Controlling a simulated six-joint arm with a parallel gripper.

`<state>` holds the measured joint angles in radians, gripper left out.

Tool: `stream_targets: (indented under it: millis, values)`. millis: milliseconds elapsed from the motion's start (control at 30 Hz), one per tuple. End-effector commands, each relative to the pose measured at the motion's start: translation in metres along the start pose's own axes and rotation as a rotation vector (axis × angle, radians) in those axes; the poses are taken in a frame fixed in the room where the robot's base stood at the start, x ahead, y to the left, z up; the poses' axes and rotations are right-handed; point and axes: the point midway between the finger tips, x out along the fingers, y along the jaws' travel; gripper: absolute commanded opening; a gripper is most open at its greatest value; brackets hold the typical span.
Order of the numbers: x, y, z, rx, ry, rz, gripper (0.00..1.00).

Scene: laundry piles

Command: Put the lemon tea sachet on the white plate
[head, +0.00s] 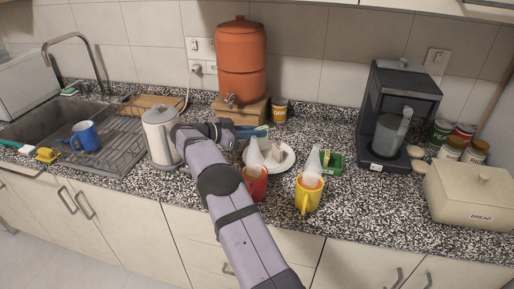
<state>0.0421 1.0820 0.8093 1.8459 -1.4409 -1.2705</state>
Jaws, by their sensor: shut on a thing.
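The white plate (284,165) lies on the speckled counter near the middle, behind the red and yellow mugs. Pale plumes over the mugs hide part of it. My gripper (244,131) is at the back left of the plate, pointing right, above the counter. It is shut on a small, flat thing, which I take to be the lemon tea sachet; it is mostly hidden by the fingers and its label cannot be read. A small green tray (336,167) with little items in it stands right of the plate.
A red mug (256,188) and a yellow mug (309,197) stand in front of the plate. A kettle (160,137) stands left of my arm. An orange dispenser (241,60) on a wooden stand is behind. A coffee machine (388,85), tins and a bread box (478,197) are right.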

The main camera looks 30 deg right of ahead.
Motion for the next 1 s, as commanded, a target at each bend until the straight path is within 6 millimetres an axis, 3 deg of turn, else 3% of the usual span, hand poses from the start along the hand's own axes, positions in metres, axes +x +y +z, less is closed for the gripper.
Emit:
stream_targets:
  millis: [133,467,733,1000]
  values:
    - [0.005,0.000,0.016,-0.001,0.000,0.000,0.00]
    - [0.008,0.000,0.026,-0.002,0.000,0.000,0.00]
    - [0.017,0.000,0.053,-0.001,0.001,-0.001,0.00]
    - [0.018,0.000,0.056,0.001,0.001,-0.001,0.00]
